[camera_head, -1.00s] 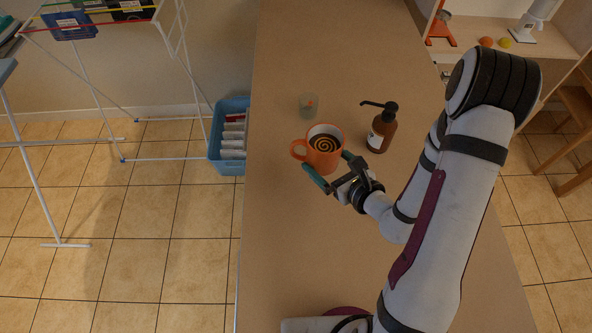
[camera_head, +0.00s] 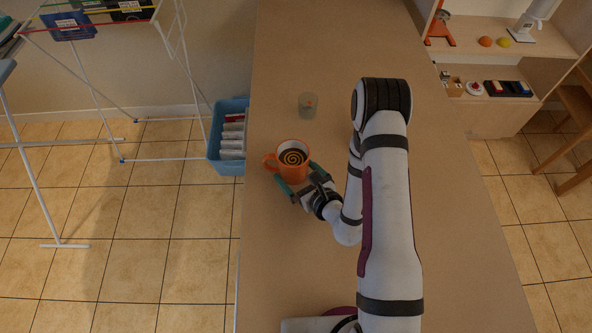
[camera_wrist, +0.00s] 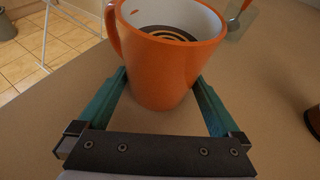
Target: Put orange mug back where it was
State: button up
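The orange mug (camera_head: 291,172) is upright, with its handle to the left and a dark spiral visible inside. It also shows large at the top middle of the wrist view (camera_wrist: 165,75). My gripper (camera_head: 298,180) is shut on the mug, with one teal finger on each side of its lower body; the fingers also show in the wrist view (camera_wrist: 160,88). The mug is over the left part of the brown counter (camera_head: 300,255). I cannot tell whether its base touches the counter.
A blue crate (camera_head: 228,160) is left of the counter edge. The far counter is clear.

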jog(key=shift+s+d+r, duration=0.15)
jog(key=shift+r, duration=0.1)
jog(key=v, duration=0.7)
jog(key=shift+s, duration=0.1)
